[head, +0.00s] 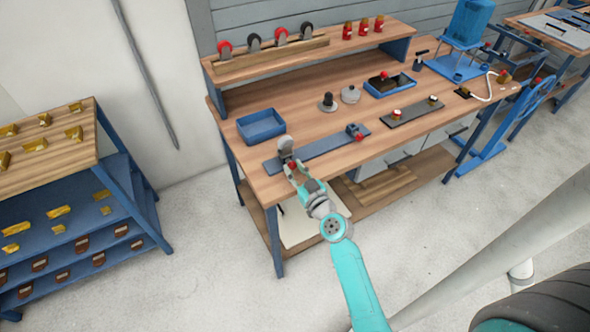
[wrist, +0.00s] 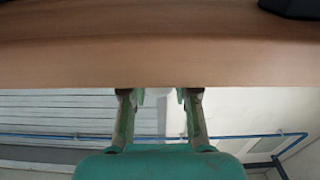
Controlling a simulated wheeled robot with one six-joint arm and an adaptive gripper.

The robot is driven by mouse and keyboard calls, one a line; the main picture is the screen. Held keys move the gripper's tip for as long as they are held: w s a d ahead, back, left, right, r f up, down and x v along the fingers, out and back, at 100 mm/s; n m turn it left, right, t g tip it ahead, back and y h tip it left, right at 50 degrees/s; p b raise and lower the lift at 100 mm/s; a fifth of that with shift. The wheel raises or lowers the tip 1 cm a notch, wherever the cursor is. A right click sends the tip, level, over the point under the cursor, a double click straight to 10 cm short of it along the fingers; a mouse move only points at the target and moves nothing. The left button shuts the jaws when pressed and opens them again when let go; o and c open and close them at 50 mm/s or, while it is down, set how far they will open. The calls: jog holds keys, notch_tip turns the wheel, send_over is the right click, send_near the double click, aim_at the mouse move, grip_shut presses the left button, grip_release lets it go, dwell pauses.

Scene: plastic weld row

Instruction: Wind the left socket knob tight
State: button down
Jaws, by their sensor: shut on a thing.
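A long blue strip (head: 325,147) lies along the front of the wooden bench. At its left end stands the left socket, with a grey upright part (head: 285,145) and a small red knob (head: 292,165) low at its front. My gripper (head: 292,171) is at this knob and shut on it, reaching in from the front edge. The fingers partly cover the knob. In the wrist view my gripper (wrist: 158,97) has its two fingers apart, with their tips at the bench edge; the knob is not clear there. A second socket (head: 355,131) with a red knob sits at the strip's right end.
A blue tray (head: 261,126) lies behind the strip. A raised shelf (head: 310,50) runs along the back. The floor in front of the bench is clear.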

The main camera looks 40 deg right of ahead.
jog(key=m, duration=0.3)
jog(key=shift+m, duration=2.3)
jog(key=shift+d, duration=0.1)
jog(key=c, duration=0.9)
grip_release()
jog(key=shift+o, duration=0.2)
